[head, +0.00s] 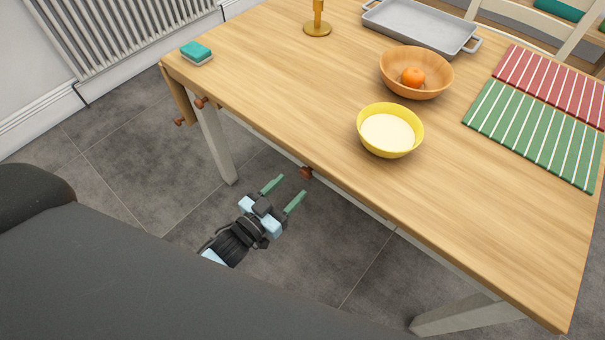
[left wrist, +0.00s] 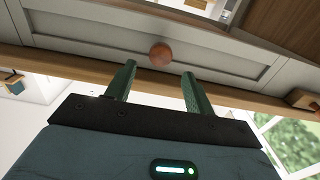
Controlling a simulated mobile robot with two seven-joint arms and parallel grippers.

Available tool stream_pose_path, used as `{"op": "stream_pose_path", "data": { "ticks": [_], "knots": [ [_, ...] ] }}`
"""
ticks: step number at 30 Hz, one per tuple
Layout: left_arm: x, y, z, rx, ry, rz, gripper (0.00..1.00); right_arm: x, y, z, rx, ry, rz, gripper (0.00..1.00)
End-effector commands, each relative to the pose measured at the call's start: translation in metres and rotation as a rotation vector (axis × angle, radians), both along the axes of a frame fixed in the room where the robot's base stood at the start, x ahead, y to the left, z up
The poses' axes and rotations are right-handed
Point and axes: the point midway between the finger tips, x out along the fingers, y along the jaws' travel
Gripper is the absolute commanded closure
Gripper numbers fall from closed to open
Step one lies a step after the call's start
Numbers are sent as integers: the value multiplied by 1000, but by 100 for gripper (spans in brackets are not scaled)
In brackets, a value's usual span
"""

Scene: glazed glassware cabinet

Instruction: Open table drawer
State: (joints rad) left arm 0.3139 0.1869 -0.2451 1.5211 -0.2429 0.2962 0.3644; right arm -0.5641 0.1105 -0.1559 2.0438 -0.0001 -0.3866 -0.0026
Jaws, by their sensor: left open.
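The wooden table (head: 300,110) has a drawer under its top, and a round brown knob (head: 306,173) shows at its front edge in the head view. In the left wrist view the same kind of knob (left wrist: 161,54) sits on the pale panelled drawer front (left wrist: 95,45). My left gripper (head: 285,190) is open and empty, with green fingers pointing toward the knob. In the left wrist view the fingers (left wrist: 160,80) lie either side of the knob's line, with the knob just beyond their tips. I cannot tell whether they touch it. My right gripper is not in view.
On the tabletop are a yellow bowl (head: 390,130), a wooden bowl with an orange fruit (head: 414,76), a grey tray (head: 420,25), a sponge (head: 196,52), and striped mats (head: 540,130). A table leg (head: 215,145) stands left of my gripper. The floor around it is clear.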

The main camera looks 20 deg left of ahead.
Motion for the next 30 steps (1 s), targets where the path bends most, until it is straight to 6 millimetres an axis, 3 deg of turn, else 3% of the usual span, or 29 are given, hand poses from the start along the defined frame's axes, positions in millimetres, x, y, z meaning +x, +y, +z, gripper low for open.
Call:
{"op": "stream_pose_path", "data": {
  "ticks": [10, 23, 30],
  "knots": [
    [46, -17, 0, -2, 1, 0, 47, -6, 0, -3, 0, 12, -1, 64],
    [55, -20, 0, -1, 1, 0, 47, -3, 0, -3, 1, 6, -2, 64],
    [54, -20, 0, -1, 1, 0, 78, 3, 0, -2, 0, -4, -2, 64]
  ]
}}
